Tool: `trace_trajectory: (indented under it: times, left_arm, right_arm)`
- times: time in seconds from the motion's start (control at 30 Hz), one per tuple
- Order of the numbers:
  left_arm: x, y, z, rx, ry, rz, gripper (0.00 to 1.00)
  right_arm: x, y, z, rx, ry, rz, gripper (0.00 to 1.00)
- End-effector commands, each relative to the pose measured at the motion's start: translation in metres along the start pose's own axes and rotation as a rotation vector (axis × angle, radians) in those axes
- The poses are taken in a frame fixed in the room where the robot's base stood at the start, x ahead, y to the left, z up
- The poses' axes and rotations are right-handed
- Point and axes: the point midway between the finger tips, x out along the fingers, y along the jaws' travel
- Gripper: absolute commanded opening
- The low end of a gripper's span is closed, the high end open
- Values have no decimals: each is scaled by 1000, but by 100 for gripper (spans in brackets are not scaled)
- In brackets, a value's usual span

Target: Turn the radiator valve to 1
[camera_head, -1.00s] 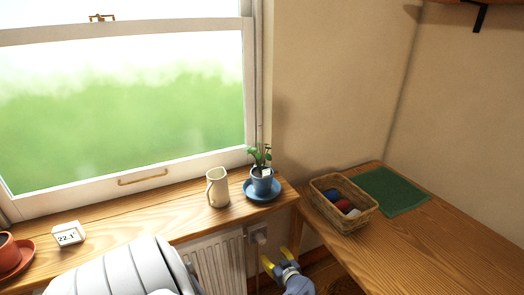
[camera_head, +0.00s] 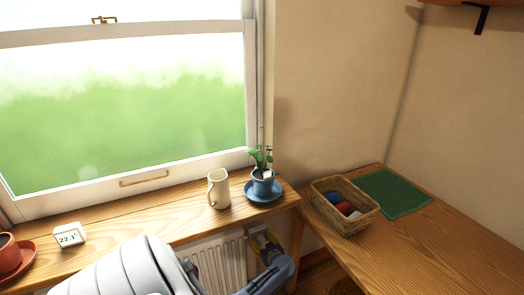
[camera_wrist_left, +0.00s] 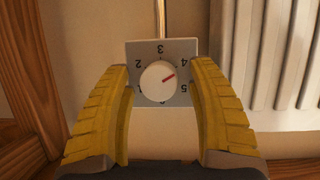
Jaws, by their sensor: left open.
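The radiator valve shows in the left wrist view as a round white knob (camera_wrist_left: 157,84) on a grey square plate (camera_wrist_left: 181,48) with numbers around it. The knob's red mark points up and right, close to the 4. The 2, 3, 4 and 5 are readable; the 1 is mostly hidden by the left-hand finger. My left gripper (camera_head: 262,240) is open, one yellow finger on each side of the knob, with visible gaps between fingers and knob. In the head view the gripper covers most of the valve. My right gripper is not in view.
The white radiator (camera_head: 220,262) stands right beside the valve, under the wooden sill (camera_head: 190,205). A mug (camera_head: 218,188), a plant in a blue pot (camera_head: 262,184) and a thermometer display (camera_head: 69,236) stand on the sill. A basket (camera_head: 342,207) sits on the desk at right.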

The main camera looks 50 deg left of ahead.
Motion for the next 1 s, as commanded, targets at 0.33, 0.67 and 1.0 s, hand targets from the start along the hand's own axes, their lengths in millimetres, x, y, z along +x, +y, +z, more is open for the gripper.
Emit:
trace_trajectory:
  times: [0.33,0.67,1.0]
  left_arm:
    - [7,0,0,0,-1,0,58]
    - [7,0,0,0,-1,0,43]
    - [7,0,0,0,-1,0,3]
  right_arm:
    - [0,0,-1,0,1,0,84]
    - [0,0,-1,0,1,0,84]
    - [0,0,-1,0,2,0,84]
